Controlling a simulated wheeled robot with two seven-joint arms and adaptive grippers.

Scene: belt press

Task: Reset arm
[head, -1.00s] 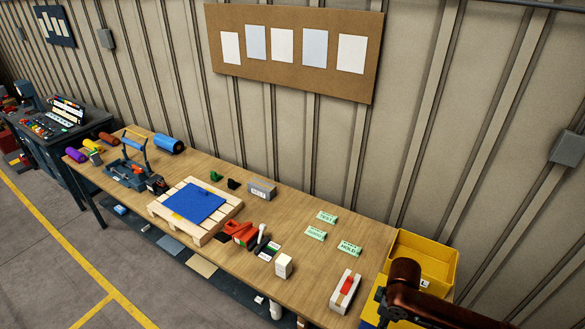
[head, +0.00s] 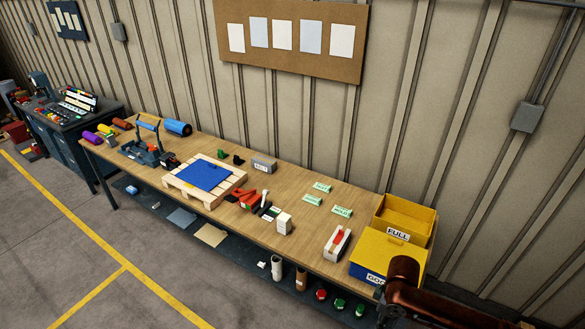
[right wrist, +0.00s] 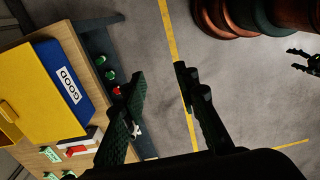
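My right gripper (right wrist: 158,72) shows in the right wrist view with its two dark fingers spread apart and nothing between them. It hangs over the grey floor, beside the front edge of the workbench. My right arm's reddish-brown link shows at the lower right of the head view, in front of the bench's right end; the fingers are not clear there. A small dark gripper (right wrist: 292,58) at the right edge of the right wrist view looks like my left one, with its prongs apart and empty. My left arm is not in the head view.
The wooden workbench (head: 310,250) carries a yellow-and-blue GOOD bin (head: 385,252), a yellow FULL bin (head: 408,215), a red-and-white block (head: 337,243), green cards (head: 342,211), a pallet with a blue sheet (head: 203,176) and a strapping tool (head: 145,150). Bottles stand on the lower shelf. Floor in front is clear.

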